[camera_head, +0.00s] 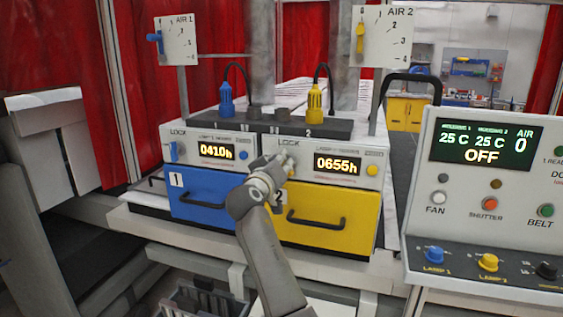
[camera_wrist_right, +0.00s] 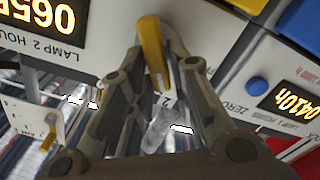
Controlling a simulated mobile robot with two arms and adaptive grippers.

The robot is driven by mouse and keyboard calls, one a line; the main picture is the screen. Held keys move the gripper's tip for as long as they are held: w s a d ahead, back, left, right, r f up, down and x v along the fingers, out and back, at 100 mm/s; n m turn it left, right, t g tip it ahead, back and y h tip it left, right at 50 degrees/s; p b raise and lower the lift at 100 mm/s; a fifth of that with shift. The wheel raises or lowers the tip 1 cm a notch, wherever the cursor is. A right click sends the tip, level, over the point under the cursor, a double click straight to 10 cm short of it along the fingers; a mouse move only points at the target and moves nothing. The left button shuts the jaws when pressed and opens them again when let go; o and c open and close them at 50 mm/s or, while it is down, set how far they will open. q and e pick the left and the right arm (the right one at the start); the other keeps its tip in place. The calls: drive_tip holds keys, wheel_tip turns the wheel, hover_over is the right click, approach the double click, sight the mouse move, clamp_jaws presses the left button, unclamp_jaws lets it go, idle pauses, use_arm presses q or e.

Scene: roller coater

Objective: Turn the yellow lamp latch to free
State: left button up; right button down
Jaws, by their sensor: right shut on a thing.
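The yellow lamp latch (camera_wrist_right: 152,48) shows in the right wrist view as a short bar on a pale round base on the lamp 2 panel (camera_wrist_right: 110,30). My right gripper (camera_wrist_right: 164,66) has its two fingers on either side of the bar and is shut on it. In the head view my right gripper (camera_head: 285,164) is at the LOCK label of the lamp 2 panel, left of the 0655h display (camera_head: 338,165), and hides the latch. The latch's turn angle is hard to read. My left gripper is not in view.
The yellow drawer (camera_head: 350,215) with a black handle lies below the panel. The blue drawer (camera_head: 205,195) and lamp 1 panel with its blue latch (camera_head: 174,151) are to the left. A control console (camera_head: 490,190) stands at right.

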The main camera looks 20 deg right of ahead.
drive_tip(key=n+p, duration=0.1)
drive_tip(key=n, duration=0.2)
drive_tip(key=n+p, duration=0.2)
drive_tip(key=n, duration=0.2)
drive_tip(key=f+n+p, duration=0.1)
drive_tip(key=n, duration=0.3)
drive_tip(key=shift+w+a+p, duration=0.2)
drive_tip(key=shift+a+p, duration=0.05)
drive_tip(key=shift+p, duration=0.05)
drive_tip(key=shift+n, duration=0.3)
drive_tip(key=c, duration=1.6)
unclamp_jaws()
drive_tip(key=shift+o, duration=0.8)
drive_tip(key=shift+w+f, duration=0.1)
drive_tip(key=shift+f, duration=0.1)
drive_tip(key=v, duration=1.2)
